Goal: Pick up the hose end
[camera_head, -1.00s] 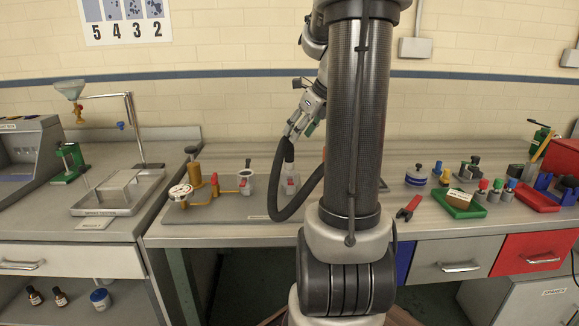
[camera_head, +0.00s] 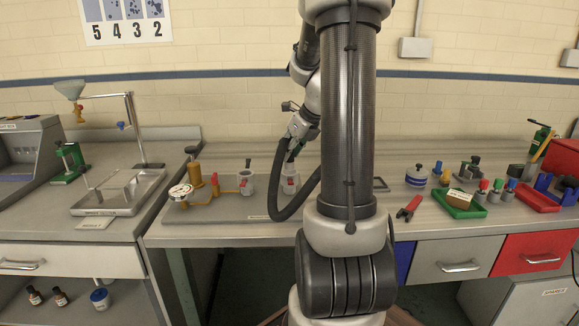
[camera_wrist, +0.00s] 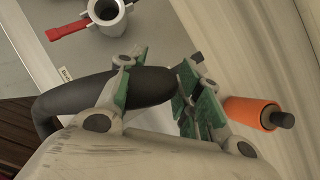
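The black hose (camera_head: 278,200) loops over the front of the bench left of my arm. Its upper part rises to just below my gripper (camera_head: 298,140). The fingers stand apart, and I see no firm clamp on the hose. A white fitting (camera_head: 290,184) with a red part stands just under the gripper.
A grey plate with orange pipework (camera_head: 205,197) and a pale cup with a red handle (camera_head: 246,183) lie to the left. An orange cylinder (camera_wrist: 250,113) with a dark end is close to the right finger. Red-handled pliers (camera_head: 409,207) and trays (camera_head: 458,210) lie right.

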